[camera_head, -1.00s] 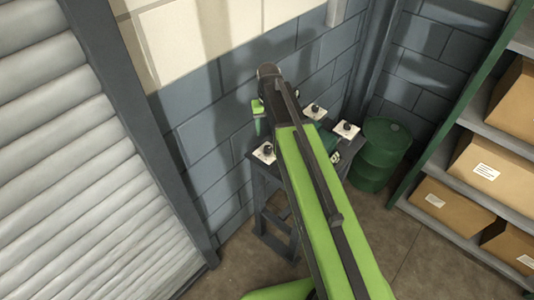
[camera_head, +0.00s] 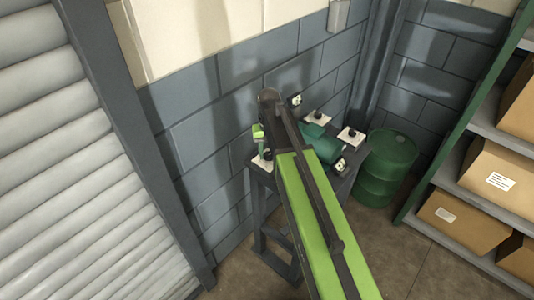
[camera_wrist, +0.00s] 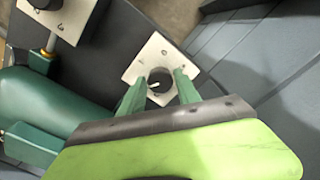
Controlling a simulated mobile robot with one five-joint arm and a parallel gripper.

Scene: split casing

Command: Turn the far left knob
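The far left knob (camera_head: 267,154) is a dark knob on a white square plate at the left end of a dark stand. In the wrist view the same knob (camera_wrist: 158,83) shows as a black round cap with a pale pointer line, on a plate with small marks. My gripper (camera_wrist: 161,76) has its two green fingers on either side of this knob. They look open, and I cannot tell whether they touch it. In the head view my gripper (camera_head: 260,142) is just above the knob and partly hides its plate.
A green rounded casing (camera_head: 322,146) sits on the stand (camera_head: 258,180). Other knobs on white plates stand at the back (camera_head: 317,117) and right (camera_head: 350,138). A green drum (camera_head: 386,165) and a shelf with boxes (camera_head: 485,175) are right; a block wall is behind.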

